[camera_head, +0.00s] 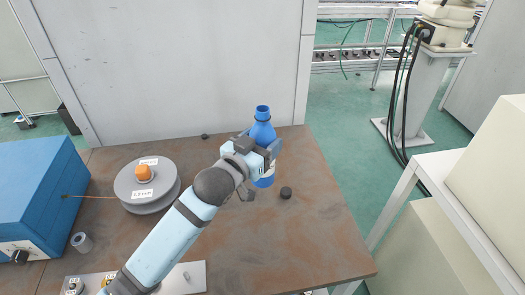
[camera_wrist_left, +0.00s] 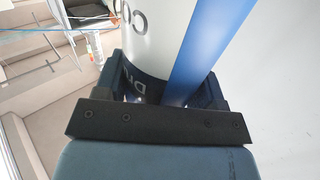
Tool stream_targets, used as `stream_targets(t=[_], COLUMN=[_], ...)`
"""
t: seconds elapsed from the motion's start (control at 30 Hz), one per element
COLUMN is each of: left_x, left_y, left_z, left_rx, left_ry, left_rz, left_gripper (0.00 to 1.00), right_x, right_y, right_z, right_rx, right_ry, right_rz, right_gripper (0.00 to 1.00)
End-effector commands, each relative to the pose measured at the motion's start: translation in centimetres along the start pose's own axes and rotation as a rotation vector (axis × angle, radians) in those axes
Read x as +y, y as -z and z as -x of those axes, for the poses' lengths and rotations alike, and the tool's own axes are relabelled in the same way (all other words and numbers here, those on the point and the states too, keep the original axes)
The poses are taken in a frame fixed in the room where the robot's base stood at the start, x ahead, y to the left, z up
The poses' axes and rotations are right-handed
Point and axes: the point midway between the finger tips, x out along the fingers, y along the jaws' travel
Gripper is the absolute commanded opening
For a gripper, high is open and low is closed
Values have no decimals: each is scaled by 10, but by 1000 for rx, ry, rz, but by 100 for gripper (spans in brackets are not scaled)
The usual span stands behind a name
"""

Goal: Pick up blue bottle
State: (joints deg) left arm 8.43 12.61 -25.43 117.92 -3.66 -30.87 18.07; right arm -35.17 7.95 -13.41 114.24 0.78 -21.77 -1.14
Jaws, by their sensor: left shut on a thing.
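The blue bottle (camera_head: 263,129) stands upright near the right back part of the brown table, with its open neck at the top. My left gripper (camera_head: 262,149) reaches in from the left and is shut around the bottle's middle. In the left wrist view, the bottle (camera_wrist_left: 205,45) fills the space between the jaws, showing a white label with dark letters and a blue strip. The left gripper's dark fingers (camera_wrist_left: 160,92) sit on both sides of it. I cannot tell whether its base touches the table. My right gripper is not in view.
A grey spool (camera_head: 146,185), a blue box (camera_head: 38,195), a small grey cylinder (camera_head: 82,242) and a metal plate (camera_head: 190,278) are to the left. A white wall panel (camera_head: 180,70) stands behind.

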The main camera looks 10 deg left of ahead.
Motion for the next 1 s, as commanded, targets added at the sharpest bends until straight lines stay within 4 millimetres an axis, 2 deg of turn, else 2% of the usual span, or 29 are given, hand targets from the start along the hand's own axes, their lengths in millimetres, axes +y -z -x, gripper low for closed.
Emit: stream_targets(t=[0.1,0.4,0.7,1.0], left_x=[0,0,0,0], left_y=[16,45,65,75], left_z=[0,0,0,0], left_rx=[6,6,5,4], left_ry=[0,0,-1,0], left_rz=[-1,0,1,1], left_gripper=[17,17,17,17], right_x=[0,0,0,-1], right_y=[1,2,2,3], right_z=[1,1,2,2], right_rx=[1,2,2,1], right_ry=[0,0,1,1], right_rz=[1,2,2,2], right_gripper=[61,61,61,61])
